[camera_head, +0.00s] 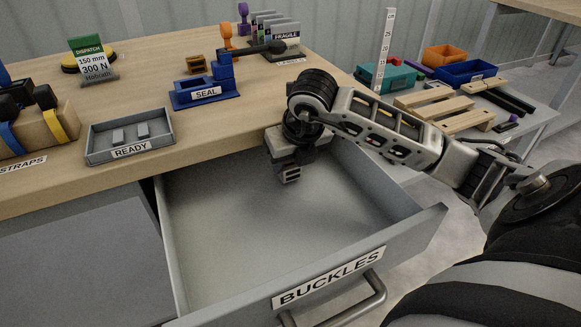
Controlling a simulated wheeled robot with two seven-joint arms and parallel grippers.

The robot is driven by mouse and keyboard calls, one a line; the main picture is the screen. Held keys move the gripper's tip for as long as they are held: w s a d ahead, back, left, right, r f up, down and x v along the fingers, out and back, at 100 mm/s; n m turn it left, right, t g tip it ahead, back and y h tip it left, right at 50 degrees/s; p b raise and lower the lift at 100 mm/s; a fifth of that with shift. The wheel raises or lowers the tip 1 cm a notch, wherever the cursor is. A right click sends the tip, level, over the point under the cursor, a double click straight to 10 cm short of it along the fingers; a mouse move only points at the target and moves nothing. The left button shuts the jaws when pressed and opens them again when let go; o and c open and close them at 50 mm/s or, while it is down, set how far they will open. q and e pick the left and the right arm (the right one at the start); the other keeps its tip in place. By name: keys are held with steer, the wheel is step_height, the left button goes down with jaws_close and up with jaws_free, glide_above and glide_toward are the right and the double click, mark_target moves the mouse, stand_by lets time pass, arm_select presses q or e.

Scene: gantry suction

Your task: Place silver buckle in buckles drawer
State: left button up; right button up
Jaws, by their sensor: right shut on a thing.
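The buckles drawer (240,215), a grey drawer labelled BUCKLES on its front, is pulled out and its visible floor is bare. My right gripper (288,168) points down over the back right part of the open drawer. It is shut on the silver buckle (290,175), a small grey piece with dark slots that shows at the fingertips. The buckle seems to be above the drawer floor; the exact gap cannot be told. Part of the drawer's right wall is hidden behind my right arm. My left gripper is not in view.
A grey READY tray (95,152) with two small silver pieces stands on the wooden table (200,125). A blue SEAL stand (207,97) is behind the drawer. Straps lie at the left. A side table at the right holds wooden slats (445,112) and bins.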

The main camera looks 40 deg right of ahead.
steer(key=shift+f, duration=0.9)
steer(key=o, duration=1)
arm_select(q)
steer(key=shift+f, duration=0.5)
arm_select(e)
steer(key=shift+r, duration=0.5)
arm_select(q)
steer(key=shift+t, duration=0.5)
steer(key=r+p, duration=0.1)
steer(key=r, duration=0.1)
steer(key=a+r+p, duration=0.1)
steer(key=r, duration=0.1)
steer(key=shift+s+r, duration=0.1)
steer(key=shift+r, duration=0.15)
arm_select(e)
steer(key=v, duration=1.1)
steer(key=shift+s+r, duration=0.2)
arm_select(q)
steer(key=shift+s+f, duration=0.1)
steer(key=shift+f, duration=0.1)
